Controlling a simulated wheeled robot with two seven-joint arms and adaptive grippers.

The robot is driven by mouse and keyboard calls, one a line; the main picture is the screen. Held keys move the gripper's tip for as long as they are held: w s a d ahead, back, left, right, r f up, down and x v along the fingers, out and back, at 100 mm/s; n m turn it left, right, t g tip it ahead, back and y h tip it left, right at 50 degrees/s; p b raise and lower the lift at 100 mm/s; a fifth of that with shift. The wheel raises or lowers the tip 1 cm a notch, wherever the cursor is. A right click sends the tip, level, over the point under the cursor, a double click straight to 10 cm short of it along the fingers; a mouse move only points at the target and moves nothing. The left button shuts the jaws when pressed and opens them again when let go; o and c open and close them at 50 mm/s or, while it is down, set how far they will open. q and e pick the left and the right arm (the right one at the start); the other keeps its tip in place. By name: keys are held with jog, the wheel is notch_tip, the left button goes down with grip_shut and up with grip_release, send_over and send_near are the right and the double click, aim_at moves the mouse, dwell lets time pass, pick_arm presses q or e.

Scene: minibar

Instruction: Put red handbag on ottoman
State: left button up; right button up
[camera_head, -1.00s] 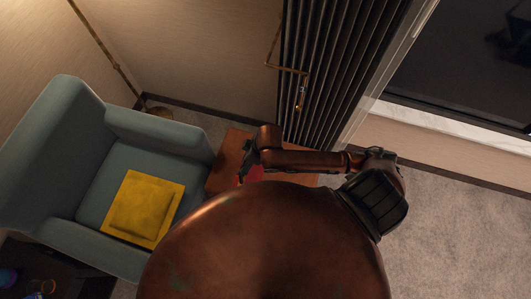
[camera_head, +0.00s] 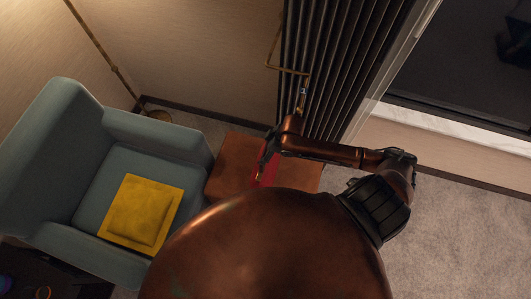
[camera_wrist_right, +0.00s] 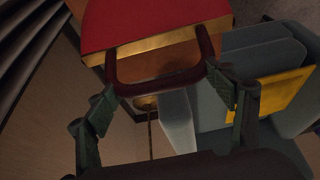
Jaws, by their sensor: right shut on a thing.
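The red handbag (camera_head: 267,173) is partly visible in the head view, over the reddish-brown ottoman (camera_head: 228,169). My right gripper (camera_head: 269,153) is at its upper end, shut on its handle. In the right wrist view the bag's red side (camera_wrist_right: 150,20) fills the top, with a tan-gold edge and a dark red handle. The fingers of my right gripper (camera_wrist_right: 163,100) are on either side of that handle. I cannot tell whether the bag touches the ottoman. My own body hides the ottoman's near part. My left gripper is not in view.
A blue-grey armchair (camera_head: 75,150) with a yellow cushion (camera_head: 140,212) stands left of the ottoman. Dark vertical slats (camera_head: 335,70) rise behind it. A brass lamp pole (camera_head: 95,42) stands at the back left. Carpet (camera_head: 455,225) is clear at the right.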

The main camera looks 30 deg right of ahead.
jog(key=shift+d+f+b, duration=0.1)
jog(key=shift+f+b, duration=0.25)
jog(key=shift+f, duration=1.35)
jog(key=o, duration=2.1)
jog(key=shift+c, duration=0.2)
jog(key=p+v, duration=0.2)
jog(key=v, duration=1)
